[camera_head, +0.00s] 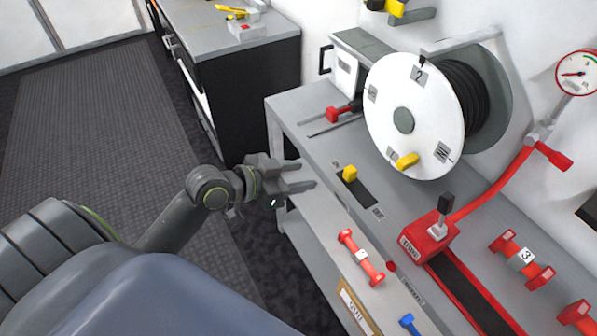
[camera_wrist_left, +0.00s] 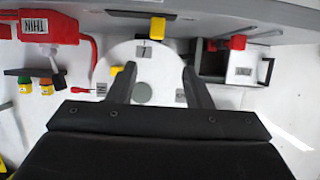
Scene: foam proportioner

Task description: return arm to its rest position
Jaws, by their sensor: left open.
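My left gripper (camera_head: 306,174) is open and empty. In the head view it is over the left edge of the grey bench (camera_head: 303,210), to the left of a yellow knob (camera_head: 349,173) in a dark slot. I see a gap between the fingers and the knob. In the left wrist view, the two fingers of my left gripper (camera_wrist_left: 162,70) are spread apart in front of a white disc (camera_wrist_left: 143,62), with nothing between them. My left arm reaches in from the lower left. My right gripper is not in view.
A large white reel disc (camera_head: 405,75) with a yellow handle (camera_head: 406,161) stands on the bench. A red-based lever (camera_head: 428,238), a red dumbbell-shaped piece (camera_head: 361,256) and a gauge (camera_head: 577,72) are to the right. A dark cabinet (camera_head: 255,95) stands behind. The floor at left is clear.

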